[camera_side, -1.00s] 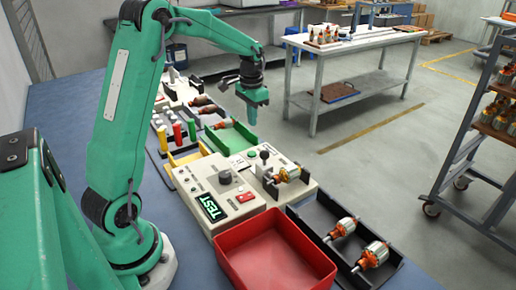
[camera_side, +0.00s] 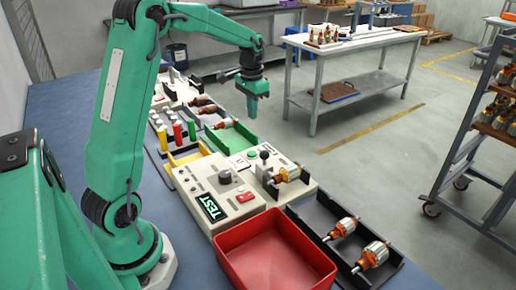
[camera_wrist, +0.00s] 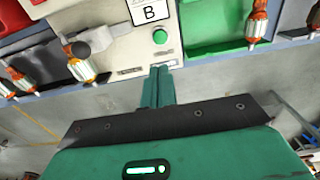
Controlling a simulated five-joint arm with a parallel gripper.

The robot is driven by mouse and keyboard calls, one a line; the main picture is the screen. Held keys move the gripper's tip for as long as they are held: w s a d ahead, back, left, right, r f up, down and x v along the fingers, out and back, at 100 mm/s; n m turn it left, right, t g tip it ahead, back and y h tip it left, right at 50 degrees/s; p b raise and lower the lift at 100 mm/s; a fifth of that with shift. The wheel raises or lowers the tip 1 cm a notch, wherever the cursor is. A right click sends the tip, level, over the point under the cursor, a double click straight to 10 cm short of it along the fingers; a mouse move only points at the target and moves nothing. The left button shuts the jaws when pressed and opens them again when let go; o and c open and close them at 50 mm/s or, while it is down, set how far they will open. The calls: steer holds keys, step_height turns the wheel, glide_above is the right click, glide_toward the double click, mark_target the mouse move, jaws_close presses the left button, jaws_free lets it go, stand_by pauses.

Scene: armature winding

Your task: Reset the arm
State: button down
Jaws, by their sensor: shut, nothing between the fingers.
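My gripper (camera_side: 252,104) is green and hangs pointing down in the side view, above the far part of the bench's right edge. In the wrist view the gripper (camera_wrist: 161,72) is shut with its fingers together and nothing between them. An armature (camera_side: 288,174) sits in the holder on the test machine (camera_side: 218,196), whose display reads TEST. The machine's green button (camera_wrist: 160,36) and a plate marked B (camera_wrist: 150,13) show in the wrist view. The gripper touches none of them.
A red bin (camera_side: 262,250) and a black tray (camera_side: 318,216) with two armatures stand at the front. A green tray (camera_side: 236,136) and a yellow tray (camera_side: 186,156) lie behind the machine. Open floor separates the bench from a white table (camera_side: 350,44) and a rack (camera_side: 480,135).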

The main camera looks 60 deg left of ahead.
steer(key=s+d+r+t, duration=0.1)
steer(key=s+d+r, duration=0.3)
steer(key=d+r, duration=0.25)
steer(key=s+d+t, duration=0.4)
steer(key=s+d, duration=0.8)
steer(key=s, duration=0.5)
steer(key=shift+s+d+r, duration=0.25)
steer(key=shift+d+r, duration=0.1)
steer(key=shift+r, duration=0.05)
